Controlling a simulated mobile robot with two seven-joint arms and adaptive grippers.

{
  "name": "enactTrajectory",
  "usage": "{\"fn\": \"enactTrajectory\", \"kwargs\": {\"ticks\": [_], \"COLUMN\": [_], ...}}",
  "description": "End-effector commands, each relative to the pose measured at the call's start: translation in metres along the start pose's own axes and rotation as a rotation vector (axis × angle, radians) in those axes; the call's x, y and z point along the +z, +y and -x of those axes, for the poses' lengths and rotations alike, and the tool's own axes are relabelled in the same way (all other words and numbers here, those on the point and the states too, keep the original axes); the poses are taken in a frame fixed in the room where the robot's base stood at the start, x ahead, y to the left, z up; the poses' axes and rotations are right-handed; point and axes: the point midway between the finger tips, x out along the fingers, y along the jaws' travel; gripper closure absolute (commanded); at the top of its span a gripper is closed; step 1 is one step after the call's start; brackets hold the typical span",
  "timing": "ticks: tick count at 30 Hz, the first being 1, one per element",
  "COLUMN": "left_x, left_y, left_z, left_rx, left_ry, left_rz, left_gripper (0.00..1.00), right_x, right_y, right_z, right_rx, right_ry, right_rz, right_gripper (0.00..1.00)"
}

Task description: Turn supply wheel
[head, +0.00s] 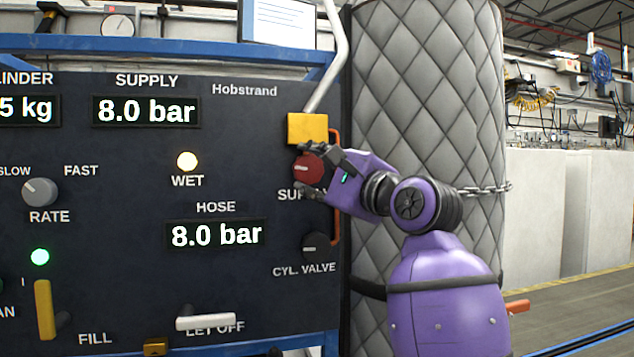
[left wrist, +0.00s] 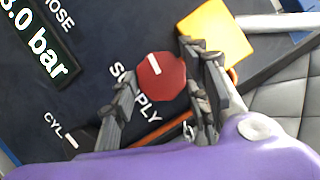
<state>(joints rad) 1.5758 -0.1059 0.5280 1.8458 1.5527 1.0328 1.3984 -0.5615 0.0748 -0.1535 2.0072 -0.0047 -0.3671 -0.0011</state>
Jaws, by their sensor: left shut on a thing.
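The red supply wheel (head: 308,169) sits on the dark panel (head: 240,290), below a yellow block and beside the partly covered SUPPLY label. My purple left gripper (head: 312,172) reaches it from the right and is shut on it, with fingers on either side of its rim. In the left wrist view the wheel (left wrist: 160,82) shows a short white mark on its face, between the dark fingers of the gripper (left wrist: 165,95). The supply display (head: 147,111) reads 8.0 bar. The hose display (head: 215,235) also reads 8.0 bar. My right gripper is not in view.
The black cylinder valve knob (head: 316,246) is just below the wheel. The yellow block (head: 307,128) and a pale pipe (head: 330,60) are close above. A quilted grey cylinder (head: 410,80) with a chain stands behind my arm. The WET lamp (head: 187,161) is lit.

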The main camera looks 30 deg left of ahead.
Motion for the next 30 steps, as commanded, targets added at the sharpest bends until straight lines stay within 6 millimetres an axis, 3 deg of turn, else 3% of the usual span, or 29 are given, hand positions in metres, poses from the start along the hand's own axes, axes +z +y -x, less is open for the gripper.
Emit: {"fn": "enactTrajectory", "kwargs": {"ticks": [9, 27, 28, 30], "left_x": [-0.001, -0.001, -0.001, -0.001], "left_y": [0.003, 0.004, 0.004, 0.004], "left_z": [-0.001, -0.001, -0.001, -0.001], "left_rx": [0.065, 0.082, 0.082, 0.082], "left_ry": [-0.001, -0.001, -0.001, -0.001], "left_rz": [0.132, 0.166, 0.166, 0.165], "left_gripper": [0.83, 0.83, 0.55, 0.45], "right_x": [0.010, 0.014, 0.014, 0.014], "right_y": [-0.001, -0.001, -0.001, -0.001], "right_z": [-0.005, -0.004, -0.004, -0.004], "right_rx": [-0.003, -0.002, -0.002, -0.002], "right_ry": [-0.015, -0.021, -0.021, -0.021], "right_rz": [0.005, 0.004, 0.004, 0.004], "right_gripper": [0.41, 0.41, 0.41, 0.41]}}
